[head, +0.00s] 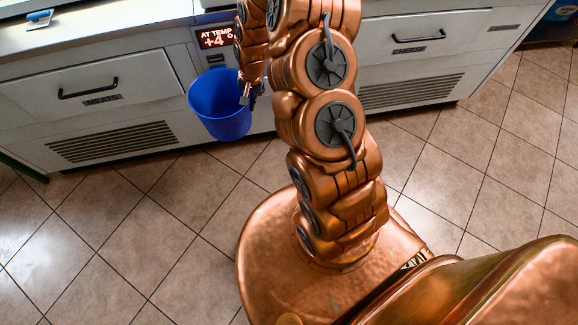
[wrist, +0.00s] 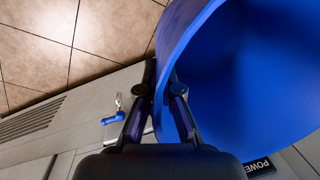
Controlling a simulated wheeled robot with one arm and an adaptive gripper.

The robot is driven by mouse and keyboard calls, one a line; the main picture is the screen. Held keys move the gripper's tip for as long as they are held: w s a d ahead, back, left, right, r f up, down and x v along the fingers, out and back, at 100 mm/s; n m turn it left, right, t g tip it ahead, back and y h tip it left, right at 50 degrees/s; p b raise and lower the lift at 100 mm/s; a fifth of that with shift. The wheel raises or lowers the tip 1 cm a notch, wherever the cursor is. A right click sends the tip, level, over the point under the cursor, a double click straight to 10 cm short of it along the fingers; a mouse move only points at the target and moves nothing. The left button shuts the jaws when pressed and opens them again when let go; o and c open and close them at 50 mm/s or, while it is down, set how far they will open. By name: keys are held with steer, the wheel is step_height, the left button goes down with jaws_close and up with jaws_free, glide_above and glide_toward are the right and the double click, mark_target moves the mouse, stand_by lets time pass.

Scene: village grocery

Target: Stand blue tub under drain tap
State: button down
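The blue tub (head: 218,112) hangs in front of the cooler cabinet in the head view, its open top facing up. In the wrist view the tub (wrist: 235,70) fills the upper right. My gripper (wrist: 160,82) has one finger on each side of the tub's rim and is closed on it. My gripper also shows in the head view (head: 249,92) at the tub's right edge, partly hidden by my arm. The drain tap (wrist: 114,117), with a blue handle and a small metallic part, sticks out of the cabinet front, left of the fingers. I cannot make out the tap in the head view.
The cabinet (head: 100,92) has drawers with black handles and low vent grilles. A red-lit display (head: 216,38) reads "AT TEMP +4". A small blue-and-white item (head: 39,19) lies on the counter. The tiled floor (head: 120,225) in front is clear.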

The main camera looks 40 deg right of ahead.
steer(key=s+d+f+m+b, duration=0.1)
steer(key=s+f+m+b, duration=0.4)
steer(key=f+b, duration=0.7)
steer(key=s+d+f+m+t+h+b, duration=0.15)
steer(key=s+f+b, duration=0.55)
steer(key=f, duration=1)
steer(key=s+f+m+y+b, duration=0.1)
steer(key=s+f+m+b, duration=0.55)
steer(key=f, duration=0.85)
steer(key=w+d+f+n+b, duration=0.1)
steer(key=w+d+f+b, duration=0.3)
steer(key=w+d+b, duration=0.6)
steer(key=shift+d+f+n, duration=0.35)
steer(key=shift+d+n, duration=0.05)
steer(key=shift+d, duration=0.55)
steer(key=shift+h, duration=0.25)
steer(key=c, duration=1.3)
jaws_free()
steer(key=shift+f, duration=0.1)
